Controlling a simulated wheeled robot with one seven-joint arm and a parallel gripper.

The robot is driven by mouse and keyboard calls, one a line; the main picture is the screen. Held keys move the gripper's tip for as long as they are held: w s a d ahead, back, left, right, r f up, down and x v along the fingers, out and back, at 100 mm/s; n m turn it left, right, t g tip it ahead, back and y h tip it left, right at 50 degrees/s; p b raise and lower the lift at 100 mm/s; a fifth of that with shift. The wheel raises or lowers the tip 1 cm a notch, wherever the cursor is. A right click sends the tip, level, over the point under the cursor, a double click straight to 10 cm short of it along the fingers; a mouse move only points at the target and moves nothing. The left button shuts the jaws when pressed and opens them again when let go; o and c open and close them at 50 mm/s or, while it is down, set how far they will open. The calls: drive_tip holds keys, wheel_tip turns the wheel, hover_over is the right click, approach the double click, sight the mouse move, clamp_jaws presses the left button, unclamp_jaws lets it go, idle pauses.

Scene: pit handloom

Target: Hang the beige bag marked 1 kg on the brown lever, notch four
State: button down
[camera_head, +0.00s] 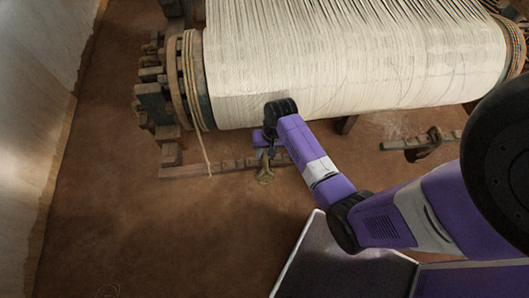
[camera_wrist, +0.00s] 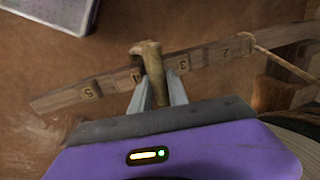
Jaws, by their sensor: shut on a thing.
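The brown lever (camera_head: 222,167) runs out below the left end of the warp beam. In the wrist view the lever (camera_wrist: 110,84) shows carved numbers 5, 4, 3 and 2 from left to right. My gripper (camera_wrist: 154,88) is shut on the tan, beige bag (camera_wrist: 148,56), whose upper part crosses in front of the lever between numbers 4 and 3. In the head view the bag (camera_head: 265,176) hangs below my gripper (camera_head: 268,150), beside the lever's right part. Its 1 kg mark is not readable. Whether its loop touches the lever or sits in a notch, I cannot tell.
A cord (camera_head: 206,150) comes down from the beam to the lever; it also shows near number 2 in the wrist view (camera_wrist: 285,66). The beam with white warp (camera_head: 350,60) stands above. Another wooden bar (camera_head: 400,145) lies right. Open brown floor (camera_head: 130,235) is at front left.

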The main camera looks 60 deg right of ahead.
drive_tip(key=shift+w+d, duration=0.3)
drive_tip(key=shift+f+b, duration=0.75)
drive_tip(key=shift+f, duration=0.3)
drive_tip(key=shift+a+f, duration=0.1)
drive_tip(key=shift+f, duration=0.2)
drive_tip(key=c, duration=1.2)
unclamp_jaws()
drive_tip(key=shift+s, duration=0.1)
drive_tip(key=shift+s+f, duration=0.1)
drive_tip(key=shift+s+d+r, duration=0.15)
drive_tip(key=shift+r, duration=1.15)
drive_tip(key=shift+s+d+r, duration=0.15)
drive_tip(key=shift+s+r, duration=0.05)
drive_tip(key=shift+r, duration=1.1)
drive_tip(key=shift+s+d+r, duration=0.15)
drive_tip(key=shift+r, duration=1.15)
